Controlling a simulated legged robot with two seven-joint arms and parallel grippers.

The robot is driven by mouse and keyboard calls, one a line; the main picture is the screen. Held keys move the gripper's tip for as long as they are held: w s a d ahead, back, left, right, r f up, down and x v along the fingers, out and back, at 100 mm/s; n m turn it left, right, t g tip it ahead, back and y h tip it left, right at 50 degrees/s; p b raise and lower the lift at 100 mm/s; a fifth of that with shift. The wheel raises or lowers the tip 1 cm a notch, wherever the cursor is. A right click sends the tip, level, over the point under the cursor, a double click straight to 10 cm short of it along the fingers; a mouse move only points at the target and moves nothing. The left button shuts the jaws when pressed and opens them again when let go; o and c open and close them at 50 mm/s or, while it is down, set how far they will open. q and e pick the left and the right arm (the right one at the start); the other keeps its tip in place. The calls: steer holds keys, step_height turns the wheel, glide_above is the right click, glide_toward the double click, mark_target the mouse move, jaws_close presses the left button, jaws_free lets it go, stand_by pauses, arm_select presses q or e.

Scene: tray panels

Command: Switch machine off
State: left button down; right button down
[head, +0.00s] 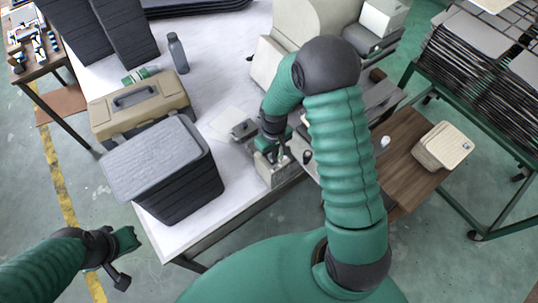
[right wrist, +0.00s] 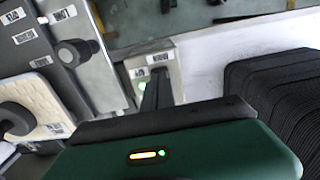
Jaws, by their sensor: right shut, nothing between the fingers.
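The machine (head: 310,25) is a beige and grey unit at the back of the white table. A small light metal control box (head: 272,172) stands at the table's front edge; it also shows in the right wrist view (right wrist: 168,60), with labels and a small green spot partly behind my fingers. My right gripper (head: 282,158) is shut and empty, right over this box; in the right wrist view its dark fingers (right wrist: 157,92) overlap the box. I cannot tell whether they touch it. My left gripper (head: 122,255) is off the table at lower left, empty, its jaws unclear.
A stack of dark trays (head: 165,165) and a beige toolbox (head: 140,102) stand left of the box. A grey bottle (head: 178,52) stands behind. A black knob (right wrist: 75,52) is near the box in the right wrist view. A green rack (head: 480,60) stands at right.

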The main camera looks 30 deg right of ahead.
steer(key=shift+a, duration=0.1)
step_height(320, 180, up, 2)
steer(key=shift+w+r+p, duration=0.1)
steer(key=shift+r+p, duration=0.1)
steer(key=shift+p, duration=1)
step_height(320, 180, up, 5)
steer(key=p, duration=0.3)
steer(key=shift+f+p, duration=0.2)
steer(key=shift+p, duration=0.2)
steer(key=shift+f, duration=0.1)
steer(key=s+a+r+t+b, duration=0.2)
steer(key=s+a+b, duration=0.5)
steer(key=s+b, duration=0.2)
steer(key=shift+s+m+t+b, duration=0.2)
steer(key=shift+m+t+b, duration=0.15)
steer(key=shift+b, duration=0.5)
